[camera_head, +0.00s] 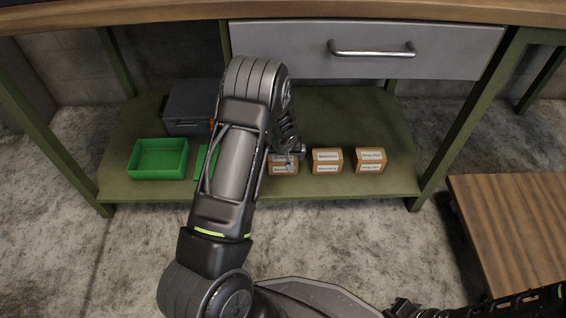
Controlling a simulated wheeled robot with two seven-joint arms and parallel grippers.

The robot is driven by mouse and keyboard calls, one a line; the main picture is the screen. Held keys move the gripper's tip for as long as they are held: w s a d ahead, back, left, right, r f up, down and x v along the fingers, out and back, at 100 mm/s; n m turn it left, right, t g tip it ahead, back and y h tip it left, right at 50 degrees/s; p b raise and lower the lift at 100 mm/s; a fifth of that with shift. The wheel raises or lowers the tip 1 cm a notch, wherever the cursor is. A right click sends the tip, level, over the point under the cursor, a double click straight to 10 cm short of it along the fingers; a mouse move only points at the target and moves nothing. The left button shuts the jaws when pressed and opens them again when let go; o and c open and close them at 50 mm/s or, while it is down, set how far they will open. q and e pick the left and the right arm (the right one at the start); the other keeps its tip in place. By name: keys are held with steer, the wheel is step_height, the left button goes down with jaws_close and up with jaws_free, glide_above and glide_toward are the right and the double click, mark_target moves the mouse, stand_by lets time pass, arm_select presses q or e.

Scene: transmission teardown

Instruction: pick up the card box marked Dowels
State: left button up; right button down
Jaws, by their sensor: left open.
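Three small brown card boxes with white labels stand in a row on the green lower shelf. The left box (283,169) is partly covered by my left gripper; its label shows a short word, too small to read surely as Dowels. The middle box (327,161) and the right box (370,160) carry longer words, also too small to read. My left gripper (291,158) is open, pointing down at the left box's top; whether it touches cannot be told. Part of my right arm (480,306) shows at the bottom right; its jaws cannot be made out.
A green open bin (159,159) stands at the shelf's left, with a dark grey case (192,106) behind it. Another green thing (206,161) is mostly behind my left arm. A grey drawer (365,48) hangs above the shelf (400,183). A wooden slatted surface (515,225) is at right.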

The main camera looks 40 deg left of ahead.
mark_target(283, 159)
arm_select(q)
steer(key=b+x, duration=0.2)
steer(key=x, duration=0.3)
steer(key=shift+d, duration=0.1)
steer(key=shift+r, duration=0.1)
steer(key=shift+c, duration=0.3)
steer(key=c, duration=1.3)
steer(key=shift+w+r, duration=0.1)
steer(key=shift+r, duration=0.1)
steer(key=shift+c, duration=0.2)
